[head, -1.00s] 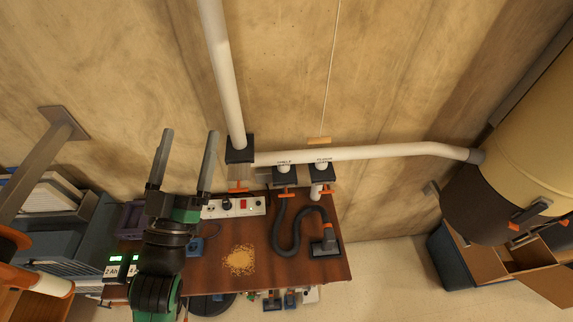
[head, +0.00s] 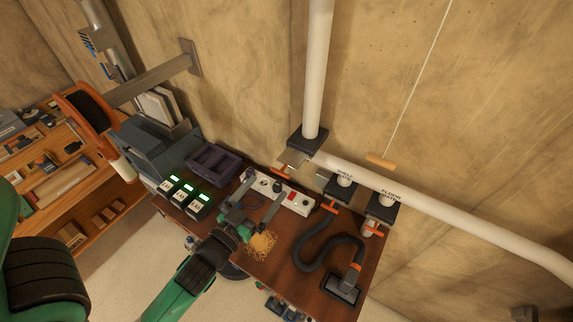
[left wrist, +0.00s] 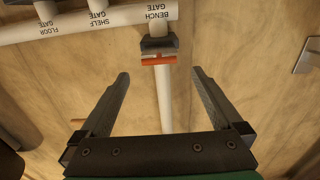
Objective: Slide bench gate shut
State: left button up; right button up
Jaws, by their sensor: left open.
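The bench gate (head: 308,140) is a dark block at the foot of the upright white pipe. Its orange handle (head: 282,171) stands out on the left, with a bare metal slide plate (head: 292,158) showing between handle and block. In the left wrist view the gate block (left wrist: 159,45) sits below an upside-down BENCH GATE label, with the orange handle (left wrist: 158,60) on its near side. My left gripper (head: 267,182) is open and empty, its fingers pointing toward the handle. In the left wrist view the handle lies ahead, between the fingertips (left wrist: 160,74) in the picture. My right gripper is not in view.
The shelf gate (head: 338,186) and floor gate (head: 383,207) hang along the same white pipe (head: 440,214). A power strip (head: 297,199), lit chargers (head: 183,192), sawdust (head: 262,245) and a grey hose (head: 305,250) are on the bench (head: 245,268). A pull cord handle (head: 381,161) hangs nearby.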

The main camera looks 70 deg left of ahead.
aim_at(280, 172)
pick_arm(q)
jog(key=p+x, duration=0.2)
jog(key=x, duration=0.8)
jog(key=shift+w+a, duration=0.15)
jog(key=shift+w, duration=0.05)
